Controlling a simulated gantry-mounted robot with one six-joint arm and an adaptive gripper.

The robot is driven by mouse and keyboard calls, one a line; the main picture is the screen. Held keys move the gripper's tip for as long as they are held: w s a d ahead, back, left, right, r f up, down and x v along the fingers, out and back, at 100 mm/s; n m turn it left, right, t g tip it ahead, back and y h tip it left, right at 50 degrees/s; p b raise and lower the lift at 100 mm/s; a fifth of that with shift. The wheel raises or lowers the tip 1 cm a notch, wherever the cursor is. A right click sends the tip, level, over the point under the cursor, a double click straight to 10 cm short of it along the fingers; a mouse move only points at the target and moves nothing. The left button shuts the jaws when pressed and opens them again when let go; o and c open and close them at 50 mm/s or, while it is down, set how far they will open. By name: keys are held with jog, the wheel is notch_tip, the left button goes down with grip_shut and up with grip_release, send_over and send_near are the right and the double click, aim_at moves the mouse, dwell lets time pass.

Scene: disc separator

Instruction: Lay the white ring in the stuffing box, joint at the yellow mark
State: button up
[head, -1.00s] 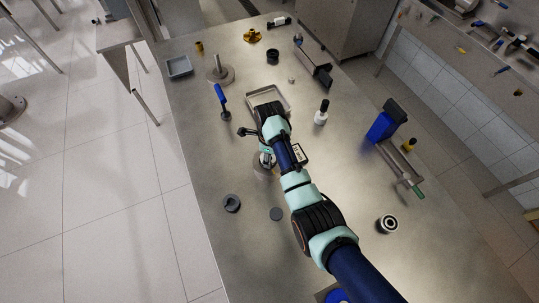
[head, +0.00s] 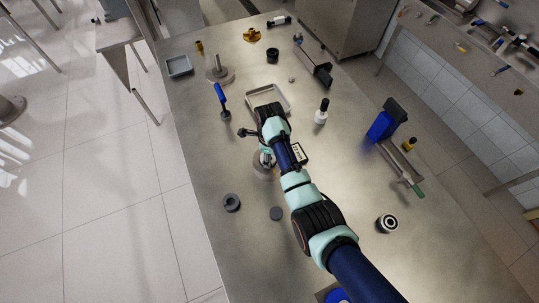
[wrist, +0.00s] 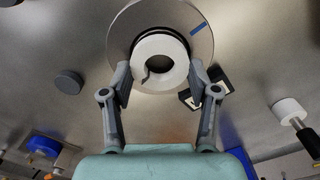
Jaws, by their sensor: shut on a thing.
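In the wrist view my gripper (wrist: 160,77) is shut on the white ring (wrist: 160,45), one finger on each side. A dark slit, apparently the joint, shows on the ring's left part. The round grey stuffing box (wrist: 122,32) lies behind the ring, with its dark bore edge showing above the ring. I cannot tell how high the ring is over the bore. A blue mark sits on the box's upper right face; I see no yellow mark. In the head view my arm hides most of the ring and gripper, and the box's rim (head: 262,175) shows below them.
A white bottle (head: 320,117) stands to the right.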

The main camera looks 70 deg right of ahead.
jog(key=shift+f, duration=0.3)
jog(key=o, duration=1.1)
notch_tip(320, 180, up, 8)
jog(key=shift+f, duration=0.25)
